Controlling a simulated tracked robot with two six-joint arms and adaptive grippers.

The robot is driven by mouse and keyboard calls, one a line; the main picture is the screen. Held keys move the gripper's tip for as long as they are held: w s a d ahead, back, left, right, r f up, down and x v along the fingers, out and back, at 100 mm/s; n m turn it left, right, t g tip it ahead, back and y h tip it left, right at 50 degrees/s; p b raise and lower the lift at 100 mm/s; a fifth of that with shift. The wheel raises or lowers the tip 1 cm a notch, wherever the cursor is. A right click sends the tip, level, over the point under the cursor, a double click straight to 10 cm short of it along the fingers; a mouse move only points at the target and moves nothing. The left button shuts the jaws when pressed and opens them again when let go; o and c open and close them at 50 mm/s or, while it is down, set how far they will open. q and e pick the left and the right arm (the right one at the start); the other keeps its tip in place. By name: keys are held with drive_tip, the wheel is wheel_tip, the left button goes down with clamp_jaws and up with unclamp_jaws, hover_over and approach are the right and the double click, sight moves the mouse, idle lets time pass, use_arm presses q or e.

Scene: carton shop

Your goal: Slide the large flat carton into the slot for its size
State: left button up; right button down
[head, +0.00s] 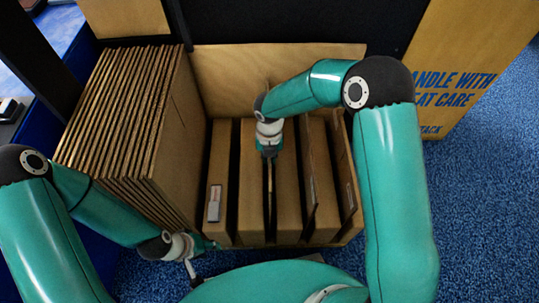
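A row of large flat cartons (125,130) stands on edge, packed close together, at the left. To its right is a wooden rack (290,70) with upright brown panels and dark narrow slots between them. My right gripper (268,154) points down over the middle slot. A thin brown edge (270,190) shows in that slot just below it; I cannot tell whether the gripper holds it. My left gripper (200,258) is at the near left corner of the rack, by the foot of the cartons. Its fingers look spread, with nothing seen between them.
A small pale label (214,204) is on the leftmost panel of the rack. A large board with blue lettering (450,85) stands at the right. Blue carpet (480,200) is clear on the right. A dark wall rises behind the rack.

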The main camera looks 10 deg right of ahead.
drive_tip(key=c, duration=1.2)
unclamp_jaws()
